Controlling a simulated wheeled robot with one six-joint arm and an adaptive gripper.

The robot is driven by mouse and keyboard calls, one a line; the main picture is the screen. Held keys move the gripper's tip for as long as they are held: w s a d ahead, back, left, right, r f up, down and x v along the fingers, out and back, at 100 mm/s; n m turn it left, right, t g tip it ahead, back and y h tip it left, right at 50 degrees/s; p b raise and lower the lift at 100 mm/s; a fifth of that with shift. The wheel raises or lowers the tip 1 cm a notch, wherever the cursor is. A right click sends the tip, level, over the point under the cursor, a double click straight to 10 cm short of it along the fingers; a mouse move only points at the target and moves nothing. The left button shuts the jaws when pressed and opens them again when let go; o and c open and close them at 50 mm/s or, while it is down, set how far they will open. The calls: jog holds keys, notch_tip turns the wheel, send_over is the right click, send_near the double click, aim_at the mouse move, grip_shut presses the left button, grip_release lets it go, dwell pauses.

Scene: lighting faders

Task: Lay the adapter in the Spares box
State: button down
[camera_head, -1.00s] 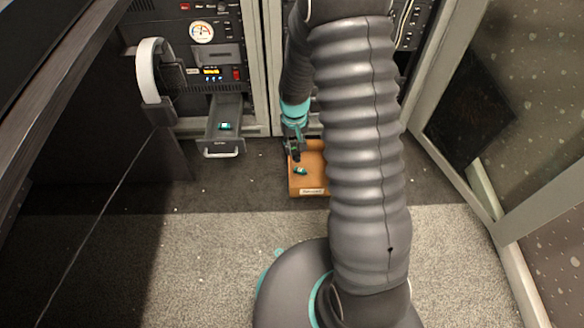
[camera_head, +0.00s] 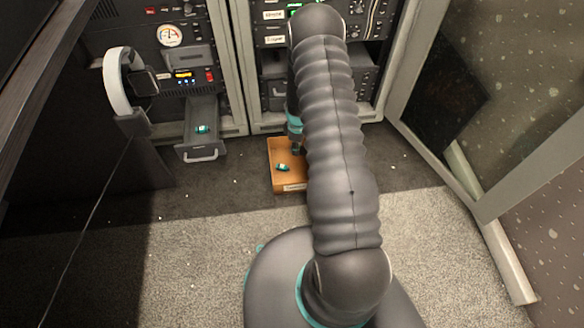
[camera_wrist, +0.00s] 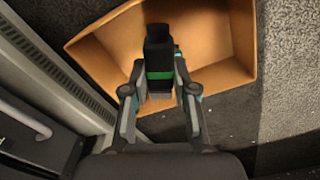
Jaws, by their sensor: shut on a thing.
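My gripper (camera_wrist: 159,92) is shut on a black adapter (camera_wrist: 159,52) with a green band, seen end-on in the wrist view. The adapter is held over the open orange-brown box (camera_wrist: 232,38), apart from its floor as far as I can tell. In the head view the box (camera_head: 277,150) stands on the dark floor, with a pale label on its front too small to read. My gripper (camera_head: 298,147) is at its back right there, mostly hidden by my arm. A small teal and dark piece (camera_head: 282,168) lies in the box.
An open drawer (camera_head: 203,151) holding another teal piece (camera_head: 202,129) juts from the left rack. Headphones (camera_head: 119,85) hang at the left. Rack frames stand close behind the box. Carpet in front of the box is clear.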

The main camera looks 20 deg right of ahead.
aim_at(298, 167)
jog(key=f+b, duration=0.1)
jog(key=f, duration=0.9)
jog(key=shift+d+f, duration=0.2)
jog(key=shift+f, duration=0.1)
jog(key=shift+f, duration=0.15)
jog(key=c, duration=0.9)
grip_release()
